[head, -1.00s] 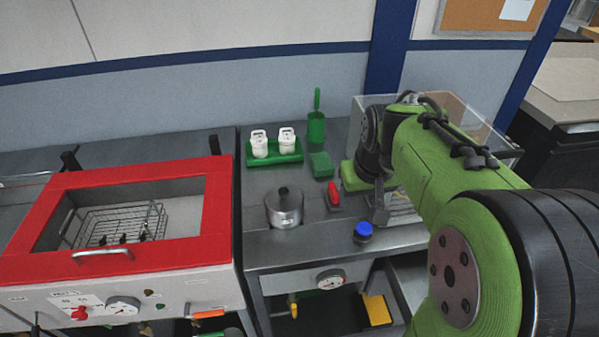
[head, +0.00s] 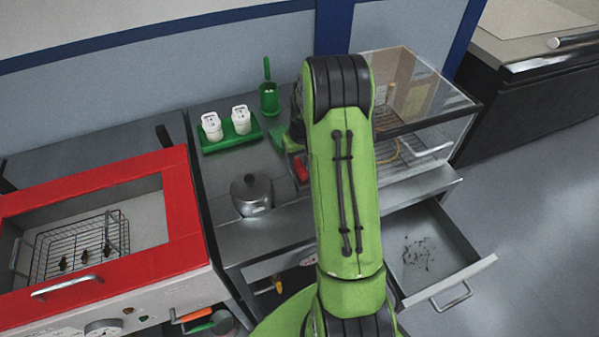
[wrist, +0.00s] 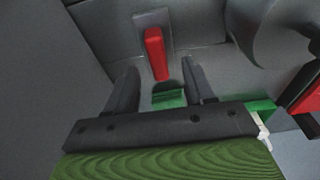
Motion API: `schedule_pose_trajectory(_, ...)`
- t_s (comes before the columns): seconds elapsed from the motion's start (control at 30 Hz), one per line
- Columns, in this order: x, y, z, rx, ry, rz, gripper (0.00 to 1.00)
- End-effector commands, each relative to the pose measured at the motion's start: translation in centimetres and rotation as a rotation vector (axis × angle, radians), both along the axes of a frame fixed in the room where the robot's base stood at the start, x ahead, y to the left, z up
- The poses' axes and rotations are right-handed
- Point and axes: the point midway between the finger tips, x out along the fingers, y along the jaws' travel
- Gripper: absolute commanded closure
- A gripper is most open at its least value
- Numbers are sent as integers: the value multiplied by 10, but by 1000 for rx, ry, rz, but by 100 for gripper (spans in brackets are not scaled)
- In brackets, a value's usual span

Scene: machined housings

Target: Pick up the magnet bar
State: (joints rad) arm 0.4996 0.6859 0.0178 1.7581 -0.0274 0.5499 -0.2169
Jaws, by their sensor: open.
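The magnet bar, which I take to be the red bar (wrist: 155,52) on a grey plate, lies on the steel bench in the wrist view. In the head view its red part (head: 301,170) shows just left of my arm, partly covered. My gripper (wrist: 160,79) is open and empty. Its two fingers are spread on either side of the bar's near end in the picture, with the bar lying beyond them; I cannot tell the height gap. In the head view my arm hides the fingers.
A metal pot (head: 250,194) stands close to the bar. A green tray (head: 231,138) with two white bottles and a green cup (head: 269,98) are behind. A clear-walled box (head: 430,110) stands right, above an open drawer (head: 437,262) with dark shavings. A red-framed washer (head: 180,215) is left.

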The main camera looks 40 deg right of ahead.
Motion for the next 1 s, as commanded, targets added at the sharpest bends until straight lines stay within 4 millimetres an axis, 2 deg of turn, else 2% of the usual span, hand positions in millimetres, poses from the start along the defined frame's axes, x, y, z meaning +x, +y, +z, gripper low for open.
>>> schedule_pose_trajectory(0.2,6,-5,-40,2,5,0,47)
schedule_pose_trajectory(0.3,8,-5,-46,1,2,0,47)
schedule_pose_trajectory(0.47,8,-5,-46,0,1,0,47)
schedule_pose_trajectory(0.57,8,-5,-46,0,1,0,59)
schedule_pose_trajectory(0.83,8,-5,-46,1,2,0,100)
schedule_pose_trajectory(1.0,8,-5,-46,0,1,0,100)
